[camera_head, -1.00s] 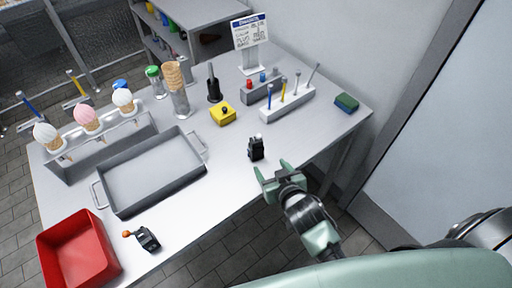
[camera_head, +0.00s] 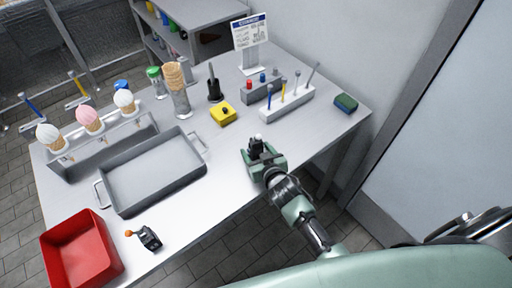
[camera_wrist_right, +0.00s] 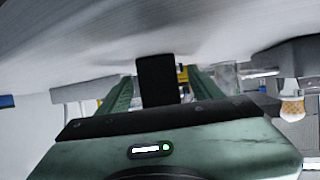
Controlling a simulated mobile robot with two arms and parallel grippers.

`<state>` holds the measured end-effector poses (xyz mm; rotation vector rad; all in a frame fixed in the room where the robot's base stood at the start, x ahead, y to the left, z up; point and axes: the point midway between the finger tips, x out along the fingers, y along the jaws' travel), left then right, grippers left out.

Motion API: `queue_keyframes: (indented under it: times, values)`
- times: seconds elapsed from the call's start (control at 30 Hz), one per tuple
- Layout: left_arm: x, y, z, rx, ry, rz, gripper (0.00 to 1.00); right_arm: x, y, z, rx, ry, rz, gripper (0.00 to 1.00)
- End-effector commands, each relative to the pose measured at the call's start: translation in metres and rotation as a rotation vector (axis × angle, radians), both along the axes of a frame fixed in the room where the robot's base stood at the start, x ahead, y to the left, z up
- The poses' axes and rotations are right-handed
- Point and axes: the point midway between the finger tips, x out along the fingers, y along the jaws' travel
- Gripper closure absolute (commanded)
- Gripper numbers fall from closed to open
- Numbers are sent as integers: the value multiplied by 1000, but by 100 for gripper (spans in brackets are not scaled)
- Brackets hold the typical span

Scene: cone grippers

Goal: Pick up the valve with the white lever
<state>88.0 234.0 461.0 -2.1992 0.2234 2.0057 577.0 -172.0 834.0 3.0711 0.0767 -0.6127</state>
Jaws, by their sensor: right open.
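The valve with the white lever (camera_head: 256,146) is a small black block with a white tip, standing on the table near its front right edge. My right gripper (camera_head: 262,154) is at the valve, with its green fingers open on either side of it. In the right wrist view, the dark valve body (camera_wrist_right: 157,80) stands between the two open green fingers (camera_wrist_right: 160,88); its top is not clear there. A second valve with an orange lever (camera_head: 147,238) lies at the front left of the table. My left gripper is not in view.
A grey tray (camera_head: 152,206) and a red bin (camera_head: 117,262) are to the left. Bare table surrounds the white-lever valve.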

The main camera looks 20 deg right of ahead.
Motion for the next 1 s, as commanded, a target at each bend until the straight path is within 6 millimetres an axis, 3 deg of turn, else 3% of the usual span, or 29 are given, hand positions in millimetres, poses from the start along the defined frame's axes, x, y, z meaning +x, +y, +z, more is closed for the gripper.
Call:
queue_keyframes:
  times: [0.13, 0.37, 0.77, 0.87, 1.0]
  values:
    - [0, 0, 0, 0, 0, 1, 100, 0, 0, 0, 0, 0, 0, 35]
    - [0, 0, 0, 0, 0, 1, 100, 0, 0, 0, 0, 0, 0, 99]
    - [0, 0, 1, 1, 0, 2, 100, 0, -1, 7, -1, -2, -1, 100]
    - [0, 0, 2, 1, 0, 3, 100, 0, -1, 19, -1, -4, -1, 100]
    - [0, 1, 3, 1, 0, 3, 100, 1, 0, 50, -1, -8, 0, 100]
